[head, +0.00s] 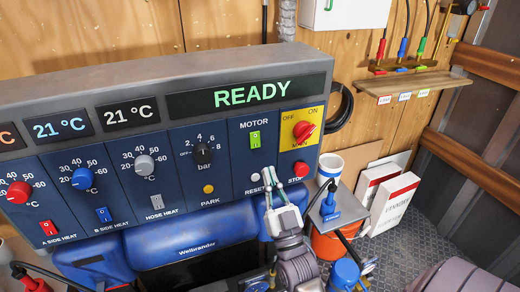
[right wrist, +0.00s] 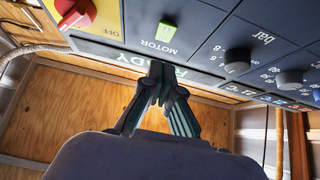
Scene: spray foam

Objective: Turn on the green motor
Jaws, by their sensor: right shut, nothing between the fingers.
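The green motor switch (head: 255,140) sits under the MOTOR label on the dark blue control panel (head: 225,165). It also shows near the top of the right wrist view (right wrist: 166,31). I cannot tell its rocker position. My right gripper (head: 272,178) is shut and empty in front of the panel, below the motor switch, near the RESET and STOP controls. In the right wrist view its closed fingertips (right wrist: 160,72) point toward the panel, a little short of the switch in the picture. I cannot tell whether they touch the panel. My left gripper is not in view.
The display (head: 245,96) reads READY. The red main knob (head: 303,130) is right of the motor switch, and the red stop button (head: 300,169) is below it. The pressure knob (head: 203,153) is to the left. A wooden shelf (head: 412,84) hangs at right.

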